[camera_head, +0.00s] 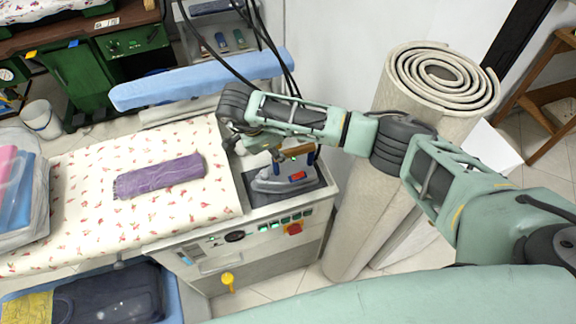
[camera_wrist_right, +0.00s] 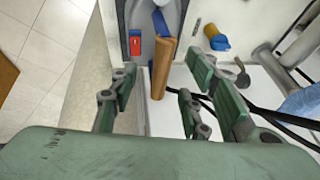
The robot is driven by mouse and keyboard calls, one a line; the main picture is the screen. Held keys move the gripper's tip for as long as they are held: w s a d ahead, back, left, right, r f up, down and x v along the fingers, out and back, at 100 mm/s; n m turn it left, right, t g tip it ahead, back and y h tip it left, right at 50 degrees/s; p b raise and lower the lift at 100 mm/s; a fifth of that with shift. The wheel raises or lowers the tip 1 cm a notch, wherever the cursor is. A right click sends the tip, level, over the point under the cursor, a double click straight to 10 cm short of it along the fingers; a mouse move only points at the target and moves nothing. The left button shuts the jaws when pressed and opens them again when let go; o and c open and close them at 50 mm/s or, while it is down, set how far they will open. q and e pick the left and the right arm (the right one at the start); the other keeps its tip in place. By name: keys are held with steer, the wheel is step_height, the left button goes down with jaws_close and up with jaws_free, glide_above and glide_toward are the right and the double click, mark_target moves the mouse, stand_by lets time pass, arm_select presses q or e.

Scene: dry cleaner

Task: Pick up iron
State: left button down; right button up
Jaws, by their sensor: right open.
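The iron (camera_head: 268,184) is grey with a brown handle on blue supports and a red part. It rests on a dark pad (camera_head: 312,178) at the right end of the ironing station. In the right wrist view, the iron's brown handle (camera_wrist_right: 160,72) extends toward the space between the fingers. My right gripper (camera_head: 262,145) is close above the iron and partly overlaps it. Its fingers (camera_wrist_right: 162,97) are open, one on each side of the handle, with gaps visible. No grip on the handle shows. My left gripper is not in view.
A purple folded cloth (camera_head: 158,175) lies on the floral ironing surface (camera_head: 95,185). A blue padded arm (camera_head: 200,80) runs behind. Black cables hang near my right wrist. A rolled carpet (camera_head: 350,210) stands close at the right. A clear bin (camera_head: 40,195) is at the left.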

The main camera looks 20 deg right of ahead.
mark_target(287, 150)
steer(key=shift+b+x, duration=0.55)
steer(key=shift+x, duration=0.45)
steer(key=shift+w+d+f+b, duration=0.15)
steer(key=shift+d+f+b, duration=0.2)
steer(key=shift+f, duration=0.25)
steer(key=b+x, duration=0.2)
steer(key=x, duration=0.2)
steer(key=shift+w+d, duration=0.15)
steer(key=shift+d, duration=0.15)
steer(key=shift+w, duration=0.1)
steer(key=shift+c, duration=0.4)
jaws_close()
steer(key=shift+w+r, duration=0.15)
steer(key=shift+r, duration=0.15)
